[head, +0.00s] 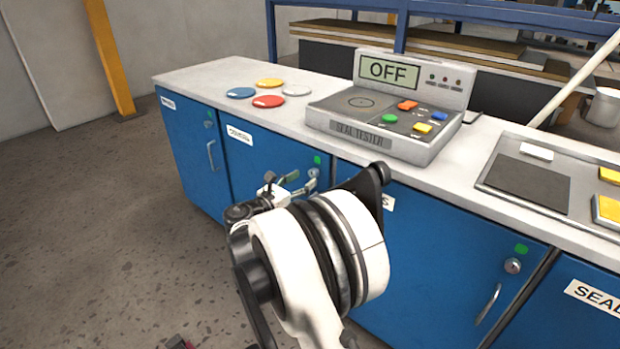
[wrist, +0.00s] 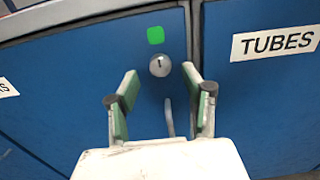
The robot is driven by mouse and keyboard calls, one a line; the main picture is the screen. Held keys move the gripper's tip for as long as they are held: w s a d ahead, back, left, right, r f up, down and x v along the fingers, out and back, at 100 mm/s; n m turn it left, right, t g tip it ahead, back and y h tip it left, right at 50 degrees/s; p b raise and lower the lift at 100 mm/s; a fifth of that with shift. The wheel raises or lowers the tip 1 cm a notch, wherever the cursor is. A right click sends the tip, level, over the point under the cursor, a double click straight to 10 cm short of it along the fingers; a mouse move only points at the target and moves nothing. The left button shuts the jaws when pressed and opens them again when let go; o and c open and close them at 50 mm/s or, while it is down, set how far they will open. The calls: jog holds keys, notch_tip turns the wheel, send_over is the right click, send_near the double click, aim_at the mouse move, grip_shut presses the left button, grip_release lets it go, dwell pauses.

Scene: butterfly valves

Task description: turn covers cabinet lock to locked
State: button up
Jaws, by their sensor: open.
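The covers cabinet lock (wrist: 160,65) is a round silver cylinder with a small dark upright slot, set in a blue door (wrist: 70,80) below a green square (wrist: 155,35). My gripper (wrist: 160,76) is open, with its two green-padded fingers on either side of the lock in the wrist view. Nothing is between the fingers, and I cannot tell how far the tips are from the door. In the head view my gripper (head: 300,183) is by the upper right of the second cabinet door (head: 255,165), and my arm hides part of the door.
A door handle (wrist: 168,118) hangs below the lock. The cabinet to the right has a TUBES label (wrist: 276,43). Above is a grey counter (head: 215,75) with a seal tester (head: 360,137) reading OFF and several coloured discs (head: 268,101). The floor at left is clear.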

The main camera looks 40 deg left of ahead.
aim_at(312, 174)
jog(key=shift+w, duration=1.95)
jog(key=shift+b, duration=0.3)
grip_shut()
